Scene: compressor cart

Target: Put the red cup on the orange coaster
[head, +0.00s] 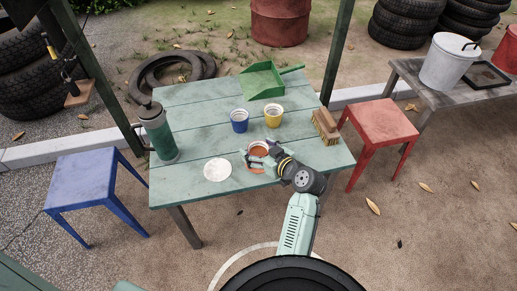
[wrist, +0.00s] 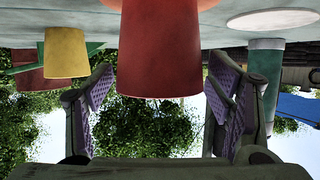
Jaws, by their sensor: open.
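The red cup (head: 258,151) is upright near the front middle of the green table. In the inverted wrist view the red cup (wrist: 160,50) fills the centre, with parts of the orange coaster (wrist: 105,4) showing on both sides of its base. The cup appears to stand on the coaster, but contact is hidden. In the head view the coaster (head: 256,170) shows partly, behind my fingers. My gripper (head: 259,160) is open; in the wrist view its fingers (wrist: 160,85) flank the cup's rim, with visible gaps on both sides.
A white disc (head: 218,170) lies left of the cup. Blue (head: 239,121) and yellow (head: 273,117) cups stand behind, with a green dustpan (head: 263,81) farther back. A green flask (head: 159,134) is at left and a brush (head: 326,127) at right. Bare planks lie between them.

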